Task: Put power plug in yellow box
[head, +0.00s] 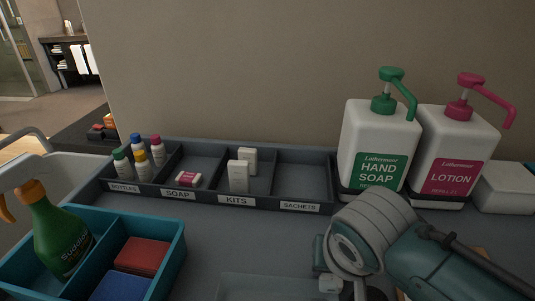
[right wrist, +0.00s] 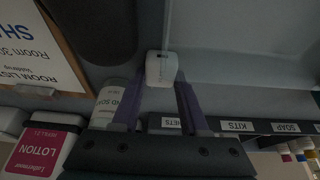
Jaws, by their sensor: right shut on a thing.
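My right gripper (right wrist: 162,92) is shut on a small white block-like thing, apparently the power plug (right wrist: 161,68), which sits between its purple fingertips. A thin pale line like a cord runs up from it in the right wrist view. In the head view my right gripper (head: 345,288) points down over the front of the counter, partly cut off by the lower edge. My left gripper is not in view. No yellow box shows in either view.
A clear shallow tray (head: 275,287) lies at the front. A teal caddy (head: 178,245) with a green spray bottle (head: 60,235) stands left. A labelled black organizer (head: 220,201), hand soap (head: 378,140) and lotion (head: 452,150) line the back. A clipboard (right wrist: 62,35) shows in the wrist view.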

